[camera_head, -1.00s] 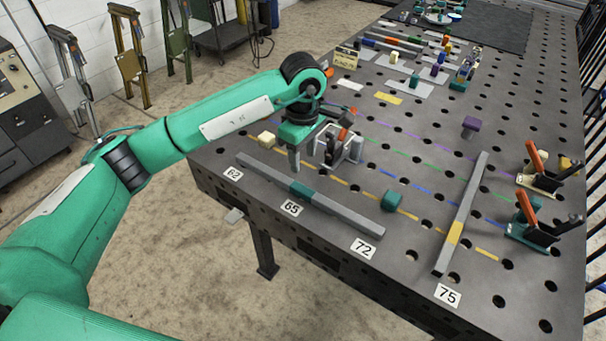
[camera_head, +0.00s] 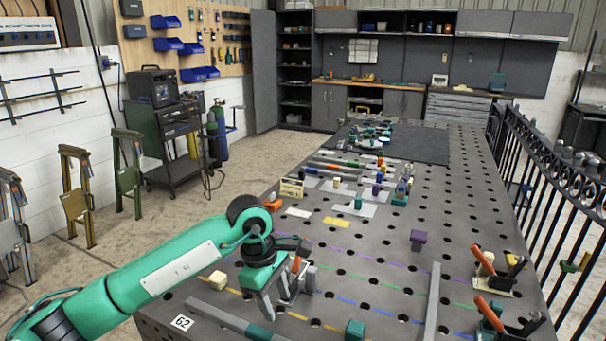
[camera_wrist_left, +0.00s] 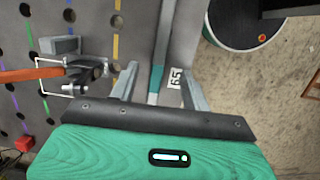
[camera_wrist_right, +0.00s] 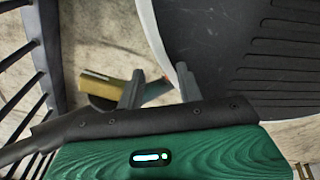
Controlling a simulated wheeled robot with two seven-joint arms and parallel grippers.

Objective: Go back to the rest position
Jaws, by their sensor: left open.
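My left gripper (camera_head: 268,300) hangs over the near left of the perforated table (camera_head: 385,268), beside a clamp with an orange handle (camera_head: 296,266). It is open and empty; its two fingers (camera_wrist_left: 160,88) stand apart in the left wrist view. Below it lies a grey bar with a teal section (camera_head: 215,314), also seen between the fingers there (camera_wrist_left: 156,80). My right gripper shows only in the right wrist view (camera_wrist_right: 160,86), fingers apart with nothing between them. Floor and a dark rounded body lie beyond it.
A pale yellow block (camera_head: 218,280), a teal block (camera_head: 355,328) and a purple block (camera_head: 418,237) stand on the table. A second grey bar (camera_head: 432,300) lies right of them. Orange-handled clamps (camera_head: 488,272) stand at the right edge, near a black railing (camera_head: 540,180).

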